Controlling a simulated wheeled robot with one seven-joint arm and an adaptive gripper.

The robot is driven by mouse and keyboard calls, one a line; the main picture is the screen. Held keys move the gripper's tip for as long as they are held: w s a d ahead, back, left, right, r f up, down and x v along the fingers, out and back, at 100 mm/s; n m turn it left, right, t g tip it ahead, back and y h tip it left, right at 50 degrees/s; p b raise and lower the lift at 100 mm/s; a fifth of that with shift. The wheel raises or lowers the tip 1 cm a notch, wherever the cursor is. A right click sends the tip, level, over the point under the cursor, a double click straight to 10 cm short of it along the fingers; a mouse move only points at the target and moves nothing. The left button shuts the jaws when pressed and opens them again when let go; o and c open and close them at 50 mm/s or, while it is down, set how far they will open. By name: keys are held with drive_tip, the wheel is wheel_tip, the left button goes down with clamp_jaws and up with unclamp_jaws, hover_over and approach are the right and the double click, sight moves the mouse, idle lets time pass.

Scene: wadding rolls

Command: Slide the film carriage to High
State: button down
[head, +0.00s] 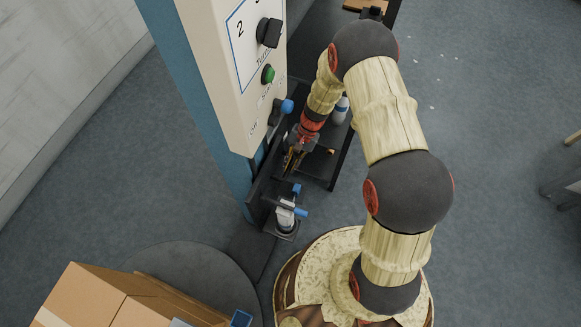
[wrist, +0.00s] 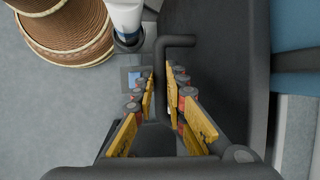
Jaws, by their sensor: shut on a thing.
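The film carriage (head: 262,188) is a dark frame low on the blue column (head: 200,95). In the wrist view its dark body (wrist: 215,55) fills the area right of the fingers. A dark bent handle (wrist: 178,41) stands out from it. My gripper (head: 291,163) is at the carriage, just below the control panel. In the wrist view my gripper's yellow fingers (wrist: 161,85) stand on both sides of the handle's dark bar and are shut on it. The fingers hide part of the bar. I cannot read a High mark.
The pale control panel (head: 225,60) with a black knob (head: 269,32), green button (head: 268,74) and blue-tipped lever (head: 284,106) overhangs the carriage. A white and blue fitting (head: 285,216) stands below my gripper. Cardboard boxes (head: 95,290) lie lower left.

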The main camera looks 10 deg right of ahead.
wheel_tip(320, 180, up, 5)
drive_tip(key=shift+p, duration=1.1)
drive_tip(key=shift+w+r, duration=0.1)
drive_tip(key=shift+w, duration=0.05)
drive_tip(key=c, duration=2.1)
unclamp_jaws()
drive_tip(key=shift+r, duration=0.15)
drive_tip(key=o, duration=0.3)
drive_tip(key=shift+f, duration=0.2)
drive_tip(key=v, duration=1.2)
